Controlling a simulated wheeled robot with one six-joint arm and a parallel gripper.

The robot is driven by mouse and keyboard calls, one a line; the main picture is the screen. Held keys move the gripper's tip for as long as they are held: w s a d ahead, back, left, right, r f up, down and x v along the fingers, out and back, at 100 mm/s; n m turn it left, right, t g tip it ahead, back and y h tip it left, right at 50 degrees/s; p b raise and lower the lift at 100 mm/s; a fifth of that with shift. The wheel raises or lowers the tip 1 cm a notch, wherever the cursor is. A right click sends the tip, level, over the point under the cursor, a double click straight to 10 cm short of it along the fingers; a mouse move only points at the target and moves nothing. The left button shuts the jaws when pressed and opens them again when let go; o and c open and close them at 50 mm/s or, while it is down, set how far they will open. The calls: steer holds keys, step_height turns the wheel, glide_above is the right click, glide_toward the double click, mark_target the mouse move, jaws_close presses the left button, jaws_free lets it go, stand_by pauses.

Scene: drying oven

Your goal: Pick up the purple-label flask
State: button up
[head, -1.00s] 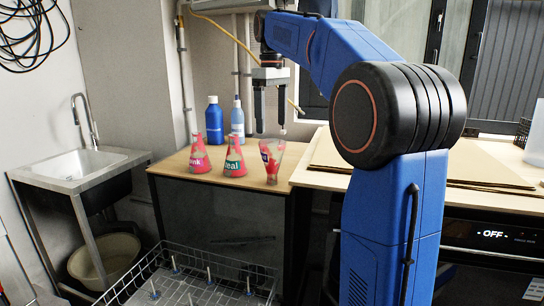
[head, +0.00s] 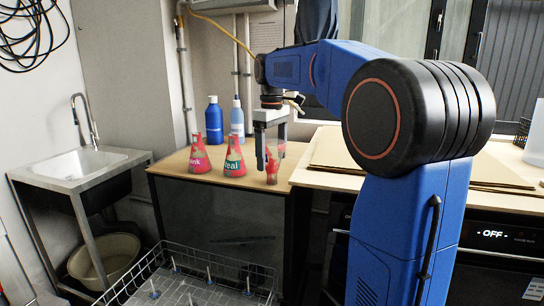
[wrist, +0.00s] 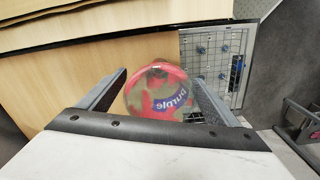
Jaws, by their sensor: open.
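The purple-label flask (head: 272,174) stands at the right front of the small wooden-topped table, partly hidden by my gripper. My gripper (head: 271,160) points down and is open, with one finger on each side of the flask. I cannot tell whether a finger touches it.
A teal-label flask (head: 234,164) and a pink-label flask (head: 199,160) stand upright to the left. A blue bottle (head: 214,122) and a clear blue bottle (head: 237,118) stand behind. A wire rack (head: 168,246) with pegs is below in front. A sink (head: 80,164) is at left.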

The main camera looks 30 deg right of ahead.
steer(key=shift+c, duration=0.4)
steer(key=c, duration=1.2)
